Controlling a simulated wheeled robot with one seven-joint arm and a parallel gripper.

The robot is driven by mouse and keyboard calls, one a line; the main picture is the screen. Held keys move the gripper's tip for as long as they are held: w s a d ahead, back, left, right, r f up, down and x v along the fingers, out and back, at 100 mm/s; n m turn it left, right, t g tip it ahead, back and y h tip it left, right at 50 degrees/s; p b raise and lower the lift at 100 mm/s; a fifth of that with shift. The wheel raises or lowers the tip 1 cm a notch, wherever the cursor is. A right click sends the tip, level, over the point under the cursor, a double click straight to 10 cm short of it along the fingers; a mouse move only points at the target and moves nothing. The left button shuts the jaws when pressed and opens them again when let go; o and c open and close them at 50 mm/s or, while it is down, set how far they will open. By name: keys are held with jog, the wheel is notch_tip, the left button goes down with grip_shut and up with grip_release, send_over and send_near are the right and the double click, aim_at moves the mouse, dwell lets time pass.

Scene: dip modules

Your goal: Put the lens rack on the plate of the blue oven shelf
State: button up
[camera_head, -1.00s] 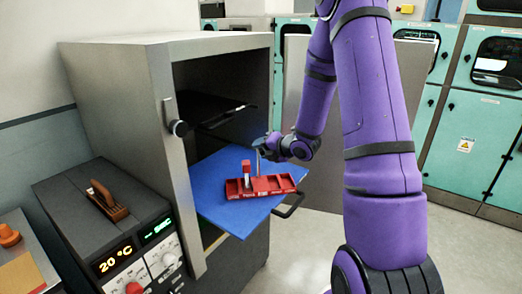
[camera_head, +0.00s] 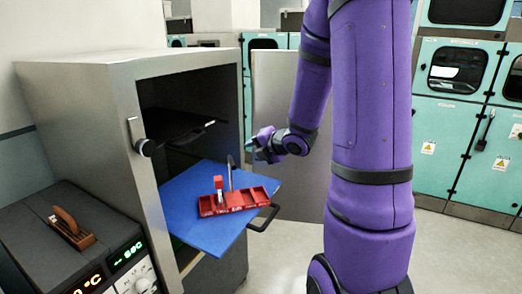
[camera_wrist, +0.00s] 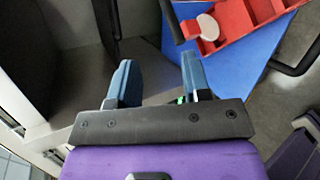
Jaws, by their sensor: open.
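The red lens rack (camera_head: 235,200) lies on the blue plate (camera_head: 195,230) of the pulled-out oven shelf. It has open compartments, a small red upright block and a thin dark upright handle. The rack rests apart from my gripper (camera_head: 258,147), which hangs in the air above and to the right of the handle. In the wrist view, my gripper (camera_wrist: 158,78) has two blue fingers spread with nothing between them. The rack also shows there at the top right (camera_wrist: 240,22), partly cut off, on the blue plate (camera_wrist: 258,55).
The grey oven (camera_head: 95,120) stands open, with a dark upper shelf (camera_head: 190,128) inside. A dark handle (camera_head: 265,220) sticks out from the shelf's front edge. A control box (camera_head: 85,245) stands at the lower left. Floor to the right is clear.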

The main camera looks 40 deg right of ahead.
jog(key=s+a+r+m+g+h, duration=0.2)
jog(key=s+a+r+m, duration=0.15)
jog(key=r+m, duration=0.25)
jog(key=s+a+r+m+g+h, duration=0.1)
jog(key=s+a+r+m+h, duration=0.2)
jog(key=r+m, duration=0.35)
jog(key=s+a+r+m+g+y, duration=0.1)
jog(key=s+a+m+g+y, duration=0.1)
jog(key=s+a+m, duration=0.3)
jog(key=s+a+r+m+g+y, duration=0.1)
jog(key=s+a+m, duration=0.4)
jog(key=s, duration=0.7)
jog(key=shift+s+a+r+g+y, duration=0.3)
jog(key=shift+a+g+y, duration=0.25)
jog(key=shift+a, duration=0.65)
